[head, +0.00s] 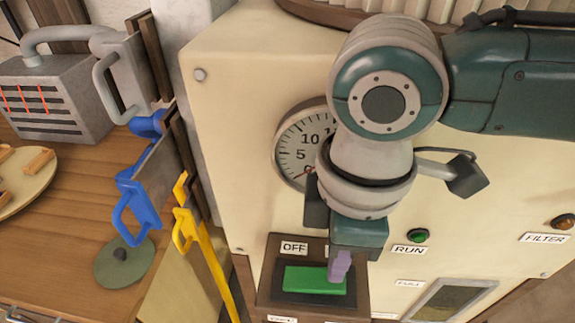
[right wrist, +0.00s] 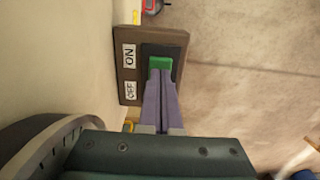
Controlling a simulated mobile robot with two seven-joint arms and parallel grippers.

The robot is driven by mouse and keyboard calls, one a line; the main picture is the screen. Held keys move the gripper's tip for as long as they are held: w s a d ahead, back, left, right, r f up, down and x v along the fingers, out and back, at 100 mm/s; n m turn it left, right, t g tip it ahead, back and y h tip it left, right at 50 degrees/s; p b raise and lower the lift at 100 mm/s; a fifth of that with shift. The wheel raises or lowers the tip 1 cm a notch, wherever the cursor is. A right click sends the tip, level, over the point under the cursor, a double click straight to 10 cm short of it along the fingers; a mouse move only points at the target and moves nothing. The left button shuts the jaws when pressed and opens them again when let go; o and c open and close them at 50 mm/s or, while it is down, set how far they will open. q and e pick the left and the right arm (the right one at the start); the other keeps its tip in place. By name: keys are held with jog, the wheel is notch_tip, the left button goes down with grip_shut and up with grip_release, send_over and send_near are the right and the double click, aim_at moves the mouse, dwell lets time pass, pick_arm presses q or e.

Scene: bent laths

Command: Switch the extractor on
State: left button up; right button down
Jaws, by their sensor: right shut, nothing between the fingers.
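The extractor's cream front panel (head: 235,120) carries a dark brown switch box (head: 265,292) with a green rocker (head: 305,280). An OFF label (head: 293,248) sits above the rocker's left end; the label to its right is mostly hidden by my gripper. My right gripper (head: 340,278) is shut and empty, its purple fingertips at the rocker's right end. In the right wrist view, the fingers (right wrist: 162,85) reach the green rocker (right wrist: 160,63) beside the ON label (right wrist: 129,54). I cannot tell whether they touch it or which way it is tipped. My left gripper is out of view.
A round gauge (head: 296,135) sits on the panel behind my right wrist. A green RUN lamp (head: 418,236) and an amber FILTER lamp (head: 563,222) are to the right. Blue (head: 138,205) and yellow (head: 186,230) handles stand left of the panel, beside a wooden worktop (head: 65,230).

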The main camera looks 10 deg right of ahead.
jog(key=shift+f+b, duration=0.55)
jog(key=shift+f, duration=0.35)
jog(key=shift+r, duration=0.1)
dwell(0.3)
notch_tip(320, 180, up, 7)
jog(key=p, duration=0.8)
dwell(0.3)
